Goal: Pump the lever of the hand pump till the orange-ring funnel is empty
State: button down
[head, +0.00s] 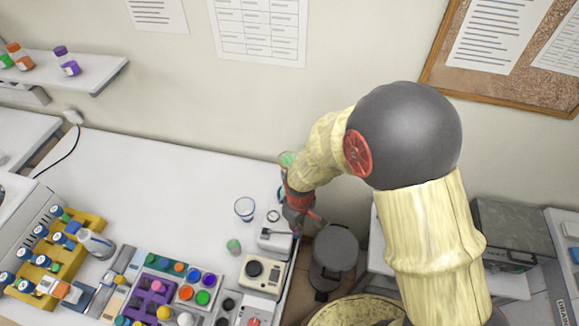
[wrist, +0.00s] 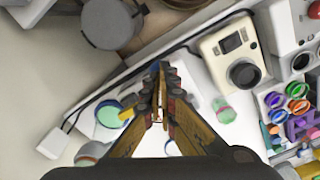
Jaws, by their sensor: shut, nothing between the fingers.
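My gripper (head: 300,222) is at the right edge of the white table, pointing down, with its fingertips together and empty. It also shows in the wrist view (wrist: 161,78), over the table edge. A small pale block-shaped device (head: 275,240), which may be the hand pump, sits just left of and below the gripper. My fingers partly cover it in the wrist view, so its lever and any contact are unclear. A round vessel with green content (wrist: 109,114), possibly the funnel, is left of the fingers. It also shows behind my arm in the head view (head: 286,158). I cannot make out an orange ring.
A cream instrument with a dark knob (head: 263,271) is near the table's right edge. A grey bin (head: 334,255) stands beside the table. The table's back left is clear.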

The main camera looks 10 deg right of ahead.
jog(key=shift+s+d+f, duration=0.1)
jog(key=shift+d+f, duration=0.05)
jog(key=shift+f, duration=0.35)
jog(key=shift+f+b, duration=0.1)
jog(key=shift+b, duration=0.2)
jog(key=shift+d+f+b, duration=0.2)
jog(key=shift+f+b, duration=0.3)
jog(key=shift+f, duration=0.2)
jog(key=shift+s+d+f+b, duration=0.1)
jog(key=shift+f+b, duration=0.45)
jog(key=shift+f, duration=0.25)
jog(key=shift+w+a+r+p, duration=0.1)
jog(key=shift+a+r+p, duration=0.2)
jog(key=shift+r+p, duration=0.9)
jog(key=shift+w+a+r+p, duration=0.15)
jog(key=shift+a+r+p, duration=0.4)
jog(key=shift+r, duration=1)
jog(key=shift+w+a+r+p, duration=0.1)
jog(key=shift+r+p, duration=1)
jog(key=shift+r, duration=0.3)
